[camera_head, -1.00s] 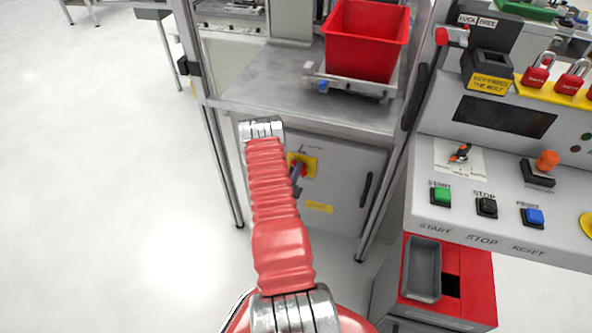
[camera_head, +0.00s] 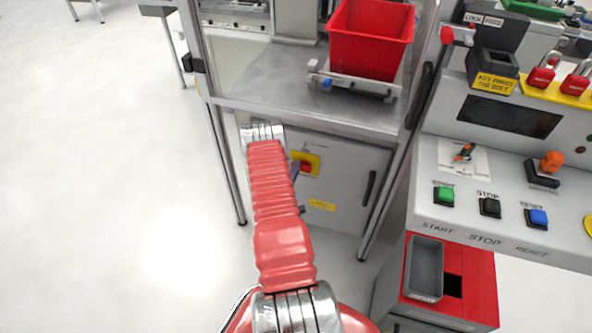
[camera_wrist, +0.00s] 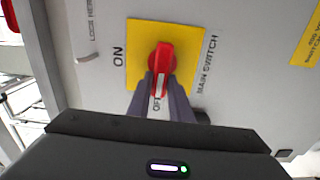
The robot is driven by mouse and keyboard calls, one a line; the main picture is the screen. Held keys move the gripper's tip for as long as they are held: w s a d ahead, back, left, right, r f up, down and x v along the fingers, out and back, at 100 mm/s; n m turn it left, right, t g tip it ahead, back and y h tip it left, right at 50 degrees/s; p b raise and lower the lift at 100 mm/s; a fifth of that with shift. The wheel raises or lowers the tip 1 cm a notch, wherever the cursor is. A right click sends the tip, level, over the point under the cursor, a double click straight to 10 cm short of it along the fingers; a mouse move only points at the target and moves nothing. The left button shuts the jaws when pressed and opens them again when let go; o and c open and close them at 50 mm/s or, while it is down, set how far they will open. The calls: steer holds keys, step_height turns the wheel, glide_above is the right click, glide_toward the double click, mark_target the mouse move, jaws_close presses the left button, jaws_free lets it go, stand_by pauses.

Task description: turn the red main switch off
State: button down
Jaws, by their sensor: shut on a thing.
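The red main switch (camera_wrist: 163,58) sits on a yellow plate (camera_wrist: 137,40) in the wrist view. Its handle points down in that picture, with its white mark toward the partly covered OFF label. The ON label (camera_wrist: 118,57) is to the left and MAIN SWITCH is printed on the right. My gripper (camera_wrist: 161,86) has its two dark fingers on either side of the handle's lower end, shut on it. In the head view the red switch (camera_head: 306,167) shows on the grey cabinet door (camera_head: 335,185), with my red arm partly in front of it.
A red bin (camera_head: 368,40) stands on the metal bench above the cabinet. A control panel (camera_head: 460,215) with start, stop and reset buttons is on the right, above a red box (camera_head: 472,262). A dark door handle (camera_head: 369,188) is right of the switch. The floor at left is clear.

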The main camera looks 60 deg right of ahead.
steer(key=shift+w+a+f+n, duration=0.1)
steer(key=shift+w+f+n, duration=0.15)
steer(key=shift+n, duration=0.15)
steer(key=c, duration=1.9)
jaws_free()
steer(key=shift+c, duration=0.2)
steer(key=o, duration=0.4)
steer(key=shift+s+r, duration=0.1)
steer(key=shift+s, duration=0.05)
steer(key=shift+c, duration=0.2)
steer(key=s+a, duration=0.2)
steer(key=a, duration=1.1)
steer(key=shift+a, duration=0.3)
steer(key=shift+s+m, duration=0.1)
steer(key=shift+m, duration=0.2)
